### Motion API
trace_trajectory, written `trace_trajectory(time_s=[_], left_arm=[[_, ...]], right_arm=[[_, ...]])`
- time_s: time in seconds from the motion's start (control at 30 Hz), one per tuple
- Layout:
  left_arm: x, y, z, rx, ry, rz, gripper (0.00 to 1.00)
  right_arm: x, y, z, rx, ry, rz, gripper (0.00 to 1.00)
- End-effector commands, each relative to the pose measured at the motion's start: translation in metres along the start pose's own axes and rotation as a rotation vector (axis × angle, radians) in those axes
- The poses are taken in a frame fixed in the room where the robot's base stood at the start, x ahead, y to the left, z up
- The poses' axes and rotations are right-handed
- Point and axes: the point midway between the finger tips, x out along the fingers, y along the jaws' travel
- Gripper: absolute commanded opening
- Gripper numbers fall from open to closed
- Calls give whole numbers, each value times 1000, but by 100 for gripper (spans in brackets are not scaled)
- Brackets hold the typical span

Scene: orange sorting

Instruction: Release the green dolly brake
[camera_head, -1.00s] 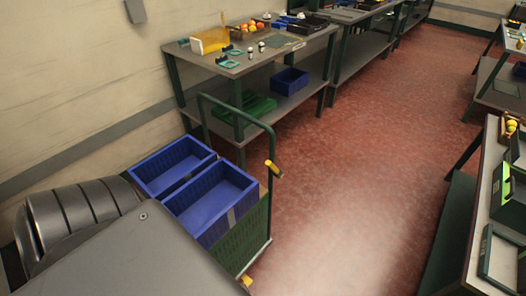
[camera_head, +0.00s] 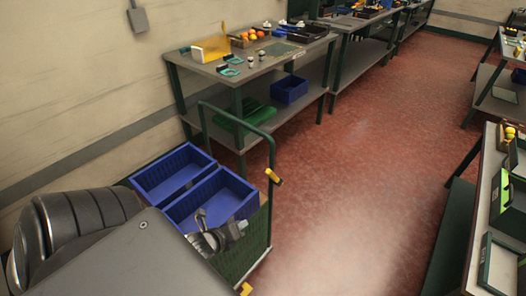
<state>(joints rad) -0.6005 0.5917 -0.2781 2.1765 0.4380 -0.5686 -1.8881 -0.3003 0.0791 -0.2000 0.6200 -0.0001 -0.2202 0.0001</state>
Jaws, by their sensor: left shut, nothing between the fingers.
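The green dolly (camera_head: 244,258) stands at the lower left, with a tall green tube handle (camera_head: 236,113). A yellow part with a dark end (camera_head: 273,176) sits on the handle's right upright. Another yellow piece (camera_head: 245,288) shows low at the dolly's near corner; I cannot tell which yellow part is the brake. Two empty blue crates, a rear one (camera_head: 168,168) and a front one (camera_head: 232,187), sit on the dolly. My left gripper (camera_head: 218,234) is shut and empty, in front of the front crate's near side, apart from both yellow parts. My right gripper is not in view.
A workbench (camera_head: 240,72) with a tray of oranges (camera_head: 250,37) stands behind the dolly, a blue bin (camera_head: 290,89) on its lower shelf. Another bench (camera_head: 482,215) runs along the right. The red floor (camera_head: 360,180) between is clear.

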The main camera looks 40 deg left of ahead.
Motion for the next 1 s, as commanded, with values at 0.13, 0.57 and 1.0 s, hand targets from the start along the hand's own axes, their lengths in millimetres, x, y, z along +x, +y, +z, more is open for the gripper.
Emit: trace_trajectory(time_s=[0.13,0.57,1.0], left_arm=[[-3,-10,31,414,-97,-106,0],[-11,-25,63,882,-254,-188,0],[3,-29,66,878,-255,-188,0]], right_arm=[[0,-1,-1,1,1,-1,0],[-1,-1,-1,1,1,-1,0],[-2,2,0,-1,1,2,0]])
